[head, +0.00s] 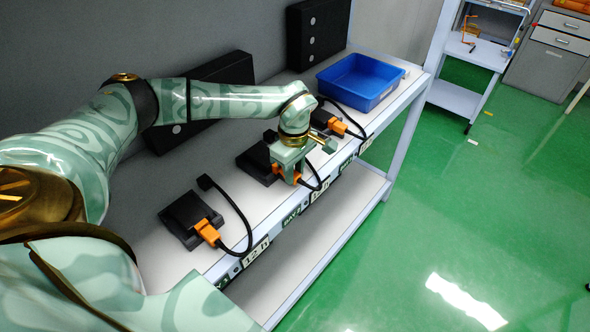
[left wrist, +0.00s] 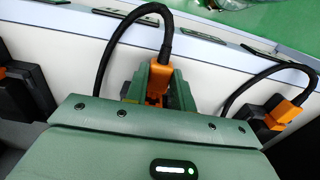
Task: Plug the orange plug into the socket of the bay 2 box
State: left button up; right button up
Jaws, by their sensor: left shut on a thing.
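Several black boxes stand in a row on the white bench. The middle one, the bay 2 box (head: 252,163), is partly hidden by my left gripper. My left gripper (head: 287,174) is at its front side, pointing down, shut on an orange plug (head: 297,178) with a black cable. In the left wrist view the orange plug (left wrist: 156,72) sits between the two green fingers (left wrist: 157,92), its cable looping up and to the left. The gripper body hides the socket, so I cannot tell whether the plug is in it. My right gripper is not in view.
The near box (head: 184,218) and the far box (head: 322,118) each have an orange plug and cable at the front. A blue bin (head: 361,82) stands at the bench's far end. Labels line the front edge (head: 255,251). Dark panels stand behind.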

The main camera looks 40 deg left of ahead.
pick_arm(q)
jog(key=shift+a, duration=1.15)
jog(key=shift+d+p, duration=0.2)
jog(key=shift+p, duration=0.15)
jog(key=shift+d, duration=0.45)
jog(key=shift+p, duration=1.1)
dwell(0.9)
jog(key=shift+w+a, duration=0.1)
jog(key=shift+a, duration=0.9)
dwell(0.4)
jog(key=o, duration=1.1)
jog(key=shift+a, duration=0.1)
notch_tip(320, 180, up, 16)
jog(key=shift+r+p, duration=0.15)
jog(key=shift+p, duration=1.1)
